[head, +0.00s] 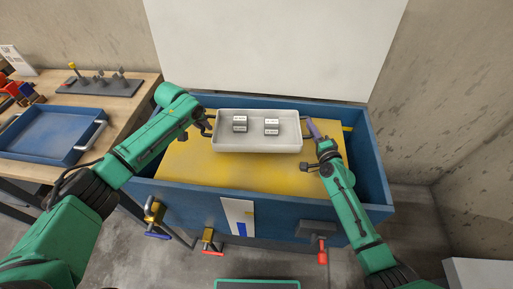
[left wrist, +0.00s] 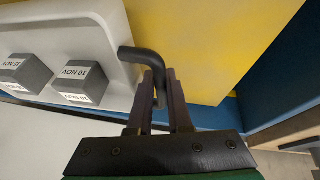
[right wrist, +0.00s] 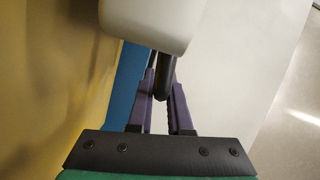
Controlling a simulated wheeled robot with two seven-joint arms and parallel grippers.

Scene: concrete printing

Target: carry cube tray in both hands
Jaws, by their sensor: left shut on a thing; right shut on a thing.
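The white cube tray (head: 258,146) is over the yellow surface inside a blue tank, with several grey labelled cubes (head: 240,124) in it. Two cubes (left wrist: 78,84) also show in the left wrist view, with date labels. My left gripper (head: 209,124) is at the tray's left end, shut on its dark handle (left wrist: 140,56). My right gripper (head: 307,127) is at the right end, shut on the other handle (right wrist: 165,75). The tray looks about level. I cannot tell whether its underside touches the yellow surface.
The blue tank (head: 185,194) has a raised white lid (head: 275,45) behind it. Valves with blue and red handles (head: 322,255) stick out at its front. A wooden bench (head: 125,100) at left holds an empty blue tray (head: 50,135). A concrete wall (head: 450,90) stands at right.

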